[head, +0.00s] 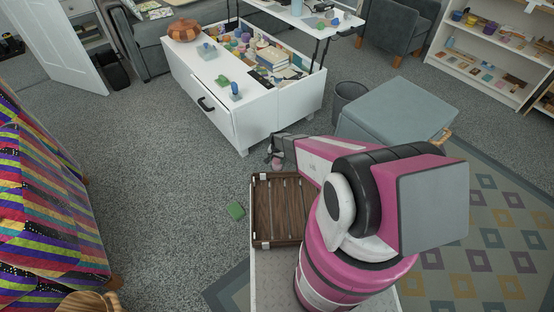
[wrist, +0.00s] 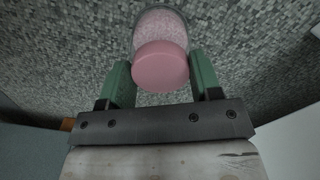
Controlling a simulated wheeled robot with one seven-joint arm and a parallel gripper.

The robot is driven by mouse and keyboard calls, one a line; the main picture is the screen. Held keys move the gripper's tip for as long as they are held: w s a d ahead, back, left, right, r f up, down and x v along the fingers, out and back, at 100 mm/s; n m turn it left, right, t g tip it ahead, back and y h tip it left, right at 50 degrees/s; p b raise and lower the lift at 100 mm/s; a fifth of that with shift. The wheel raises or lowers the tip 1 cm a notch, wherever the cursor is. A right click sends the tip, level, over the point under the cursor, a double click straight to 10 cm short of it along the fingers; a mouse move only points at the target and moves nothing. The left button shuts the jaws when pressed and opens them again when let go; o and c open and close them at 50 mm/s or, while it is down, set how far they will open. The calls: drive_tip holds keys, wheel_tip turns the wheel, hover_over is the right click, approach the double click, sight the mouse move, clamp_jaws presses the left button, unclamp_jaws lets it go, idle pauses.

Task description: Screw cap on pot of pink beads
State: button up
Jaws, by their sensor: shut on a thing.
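In the wrist view, the clear pot of pink beads (wrist: 160,21) shows beyond my green fingers. The round pink cap (wrist: 160,66) sits against the near end of the pot, between the fingers. I cannot tell whether it is threaded on. My gripper (wrist: 159,74) is shut with the capped end between its fingers; the exact contact is partly hidden. In the head view, my gripper (head: 273,158) is over the carpet near the white table's front corner. A small pink patch of the held thing (head: 277,162) shows there; the rest is too small to make out.
A white lift-top table (head: 236,118) full of craft things stands beyond my gripper. A dark bin (head: 348,94) and a grey ottoman (head: 396,108) stand to its right. A brown slatted tray (head: 282,240) is below my arm.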

drive_tip(key=shift+f, duration=0.15)
drive_tip(key=o, duration=1)
wheel_tip(320, 180, up, 11)
drive_tip(key=shift+f, duration=0.1)
idle(0.3)
